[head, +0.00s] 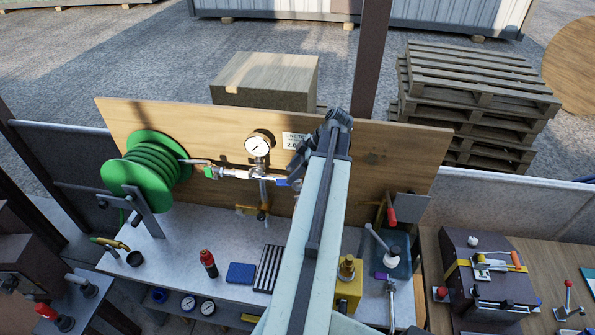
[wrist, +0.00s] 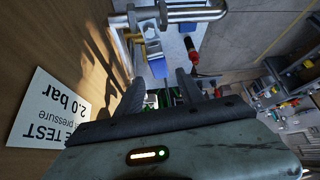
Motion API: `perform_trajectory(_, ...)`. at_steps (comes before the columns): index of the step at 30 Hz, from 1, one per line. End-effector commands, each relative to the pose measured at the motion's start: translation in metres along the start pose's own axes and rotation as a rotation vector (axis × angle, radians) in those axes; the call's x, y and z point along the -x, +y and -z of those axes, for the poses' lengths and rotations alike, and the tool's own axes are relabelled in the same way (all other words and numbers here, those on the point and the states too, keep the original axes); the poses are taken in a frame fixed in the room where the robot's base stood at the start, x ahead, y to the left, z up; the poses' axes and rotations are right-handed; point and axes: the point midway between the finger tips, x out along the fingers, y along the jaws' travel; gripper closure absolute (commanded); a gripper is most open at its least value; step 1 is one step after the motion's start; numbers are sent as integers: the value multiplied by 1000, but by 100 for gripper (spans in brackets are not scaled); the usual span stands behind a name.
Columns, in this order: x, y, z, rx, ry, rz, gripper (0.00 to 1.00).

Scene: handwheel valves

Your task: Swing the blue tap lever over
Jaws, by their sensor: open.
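The blue tap lever (head: 281,182) is on the silver pipe fitting in front of the wooden board, just left of my arm, which hides part of it in the head view. In the wrist view the blue lever (wrist: 158,67) hangs off a metal stem under the pipe, just beyond the fingers and roughly in line with the gap between them. My gripper (wrist: 158,90) is open and empty, with its dark fingers apart on either side of that gap. No contact with the lever is visible. In the head view my gripper (head: 306,165) is close to the board.
A pressure gauge (head: 258,146) stands above the pipe, and a green hose reel (head: 150,170) is at left. A white sign (wrist: 47,108) is on the board beside my gripper.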

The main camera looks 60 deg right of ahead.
Motion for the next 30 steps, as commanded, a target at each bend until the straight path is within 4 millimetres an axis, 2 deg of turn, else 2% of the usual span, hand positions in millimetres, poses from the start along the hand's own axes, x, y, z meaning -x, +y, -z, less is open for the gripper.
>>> perform_trajectory(1, -11, 0, -3, 0, 0, 0, 55)
perform_trajectory(11, -48, 0, -2, 0, 0, 0, 55)
perform_trajectory(23, -47, 0, 2, 1, 0, 1, 55)
perform_trajectory(27, -47, 0, 2, 1, 0, 1, 94)
perform_trajectory(28, -47, 0, 2, 1, 0, 1, 100)
perform_trajectory(30, -47, 0, 2, 1, 0, 1, 100)
